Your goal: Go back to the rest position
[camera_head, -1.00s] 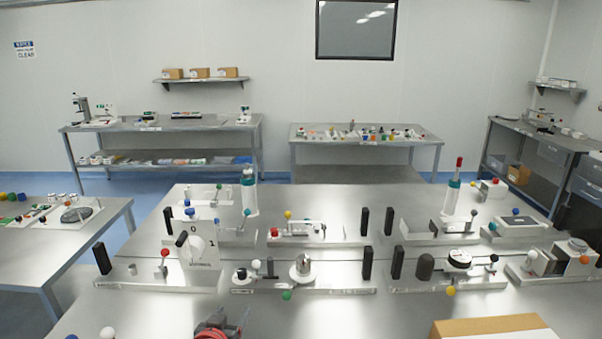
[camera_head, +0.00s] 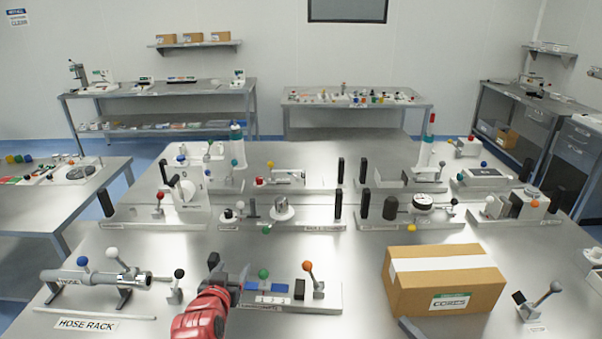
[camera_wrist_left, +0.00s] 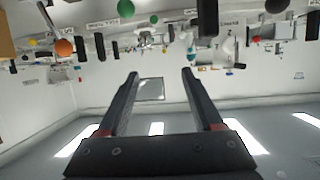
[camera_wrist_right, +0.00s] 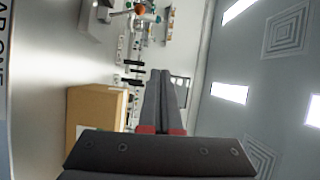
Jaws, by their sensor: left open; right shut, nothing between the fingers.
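My left gripper (camera_wrist_left: 160,75) is open with nothing between its fingers in the left wrist view. Its red arm comes up from the bottom of the head view, in front of a flat fixture (camera_head: 290,295) with green and orange knobs. My right gripper (camera_wrist_right: 162,72) is shut and empty in the right wrist view, with a cardboard box (camera_wrist_right: 95,110) beside it on the left of the picture. In the head view, only a small dark piece by the box's lower left corner may belong to my right arm.
The cardboard box (camera_head: 445,280) stands on the near right of the metal table. A hose rack (camera_head: 95,278) lies at near left, and a small lever stand (camera_head: 535,308) at near right. Several knobbed fixtures stand in rows behind. Bare tabletop shows between the box and the rows.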

